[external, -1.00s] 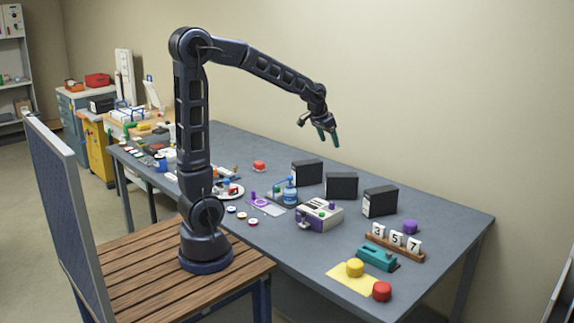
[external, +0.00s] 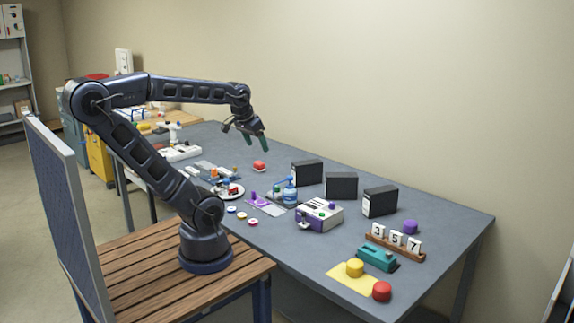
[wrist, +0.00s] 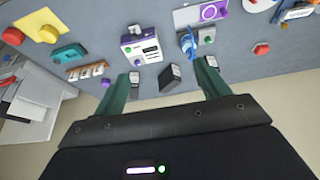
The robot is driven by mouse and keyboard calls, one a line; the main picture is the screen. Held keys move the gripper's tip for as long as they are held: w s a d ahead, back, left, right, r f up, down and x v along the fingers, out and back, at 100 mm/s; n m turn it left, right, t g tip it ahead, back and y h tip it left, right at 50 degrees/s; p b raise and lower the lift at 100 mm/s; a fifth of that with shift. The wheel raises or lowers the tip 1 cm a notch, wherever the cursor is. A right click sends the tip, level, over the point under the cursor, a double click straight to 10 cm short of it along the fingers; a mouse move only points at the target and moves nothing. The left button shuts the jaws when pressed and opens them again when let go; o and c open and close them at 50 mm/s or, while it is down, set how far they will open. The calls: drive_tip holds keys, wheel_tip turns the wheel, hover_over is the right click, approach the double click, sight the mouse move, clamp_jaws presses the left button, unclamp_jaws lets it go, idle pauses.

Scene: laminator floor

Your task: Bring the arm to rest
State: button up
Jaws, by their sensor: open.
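My gripper (external: 254,143) is open and empty, with its green fingers pointing down, high above the back part of the grey table (external: 300,249). My arm rises from its base on the wooden platform, leans back to the left at the elbow, then reaches out to the right. In the wrist view my gripper (wrist: 162,88) has its two fingers spread apart, with nothing held between them. Beyond the fingers, the tabletop objects appear below and clear of them.
The purple-and-white laminator (external: 319,215), black boxes (external: 341,185), a number rack (external: 395,243), a teal device (external: 377,257) and a red round object (external: 382,291) stand on the table. A red object (external: 259,166) sits near the wall. The air around the gripper is clear.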

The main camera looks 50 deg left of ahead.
drive_tip(key=shift+s+a+f, duration=0.15)
drive_tip(key=shift+s+f, duration=0.1)
drive_tip(key=shift+s, duration=0.45)
drive_tip(key=shift+o, duration=0.3)
idle(1.7)
